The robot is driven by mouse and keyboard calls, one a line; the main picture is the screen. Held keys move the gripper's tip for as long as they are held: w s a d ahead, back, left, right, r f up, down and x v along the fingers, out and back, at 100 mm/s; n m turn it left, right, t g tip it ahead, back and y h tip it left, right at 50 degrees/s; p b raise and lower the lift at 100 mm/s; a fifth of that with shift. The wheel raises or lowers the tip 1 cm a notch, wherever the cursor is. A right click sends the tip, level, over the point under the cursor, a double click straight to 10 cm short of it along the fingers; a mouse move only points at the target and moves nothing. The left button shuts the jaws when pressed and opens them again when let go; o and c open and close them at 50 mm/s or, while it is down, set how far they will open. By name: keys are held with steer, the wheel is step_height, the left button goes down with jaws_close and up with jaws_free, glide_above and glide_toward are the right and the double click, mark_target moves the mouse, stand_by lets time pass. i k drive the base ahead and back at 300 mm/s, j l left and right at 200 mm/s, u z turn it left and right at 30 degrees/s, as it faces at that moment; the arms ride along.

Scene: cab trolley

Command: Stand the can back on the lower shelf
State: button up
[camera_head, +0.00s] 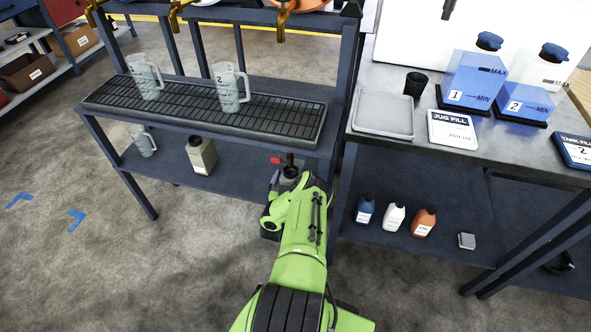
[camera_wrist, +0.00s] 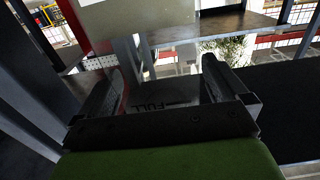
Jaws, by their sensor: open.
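A beige can (camera_head: 203,158) with a dark cap stands upright on the lower shelf (camera_head: 172,180) of the left trolley, below the drip grate. My gripper (camera_head: 287,172) is at the right end of this trolley, to the right of the can and apart from it; my arm hides part of it. In the wrist view my gripper (camera_wrist: 165,78) is open. A grey surface marked FULL (camera_wrist: 160,106) shows between its fingers. I cannot tell what it belongs to or whether the fingers touch it. A pale beige surface fills the top of that view; its identity is unclear.
A clear jug (camera_head: 143,140) stands on the lower shelf left of the can. Two more jugs (camera_head: 229,90) stand on the grate (camera_head: 180,108). The right bench's lower shelf (camera_head: 445,222) holds three bottles (camera_head: 394,217). Trolley legs flank my arm.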

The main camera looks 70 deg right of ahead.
mark_target(246, 175)
steer(key=j, duration=0.6)
steer(key=k+j+z, duration=0.1)
steer(key=j, duration=0.55)
